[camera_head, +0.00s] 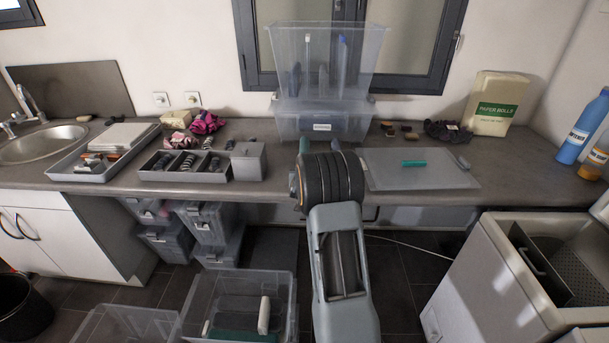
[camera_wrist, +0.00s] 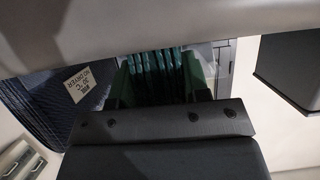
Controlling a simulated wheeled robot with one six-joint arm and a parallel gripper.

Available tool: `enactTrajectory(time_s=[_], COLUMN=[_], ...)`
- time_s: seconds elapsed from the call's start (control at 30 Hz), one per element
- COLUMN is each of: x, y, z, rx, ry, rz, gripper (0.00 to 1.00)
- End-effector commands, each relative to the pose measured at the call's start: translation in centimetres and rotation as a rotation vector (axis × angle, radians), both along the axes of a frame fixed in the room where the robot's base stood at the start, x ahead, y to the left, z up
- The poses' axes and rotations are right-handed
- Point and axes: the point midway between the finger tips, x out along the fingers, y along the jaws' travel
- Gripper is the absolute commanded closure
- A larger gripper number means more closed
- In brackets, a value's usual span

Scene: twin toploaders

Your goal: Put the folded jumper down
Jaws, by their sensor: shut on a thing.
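In the wrist view my gripper (camera_wrist: 160,80) is shut on dark teal, ribbed folded fabric (camera_wrist: 165,68), which appears to be the folded jumper. Only a small part of the fabric shows between the fingers. Dark navy cloth (camera_wrist: 40,105) with a pale label (camera_wrist: 84,83) reading "30°C NO DRYER" lies left of the fingers. I cannot tell whether the navy cloth touches the held fabric.
A grey worktop (camera_head: 520,165) carries stacked clear bins (camera_head: 325,60), a divided tray (camera_head: 185,177), a grey board (camera_head: 440,180) with a teal item, and bottles at right. A toploader (camera_head: 465,270) stands open at lower right. Clear crates (camera_head: 240,285) sit on the floor.

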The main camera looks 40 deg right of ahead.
Motion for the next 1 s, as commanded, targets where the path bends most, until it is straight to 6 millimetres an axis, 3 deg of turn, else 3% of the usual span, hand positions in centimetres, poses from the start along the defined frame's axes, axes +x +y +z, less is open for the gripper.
enactTrajectory(time_s=[0.03, 0.07, 0.3, 0.67, 1.0], x=[0.0, 0.0, 0.0, 0.0, -4.5], y=[0.0, 0.0, 0.0, 0.0, 3.3], z=[-0.2, -0.2, -0.1, 0.1, 2.4], rx=[-0.002, 0.000, 0.000, 0.000, -0.002], ry=[-0.002, 0.000, 0.000, 0.002, -0.002], rz=[0.000, 0.000, 0.000, 0.000, 0.002], gripper=[0.92, 0.55, 0.32, 0.32, 0.32])
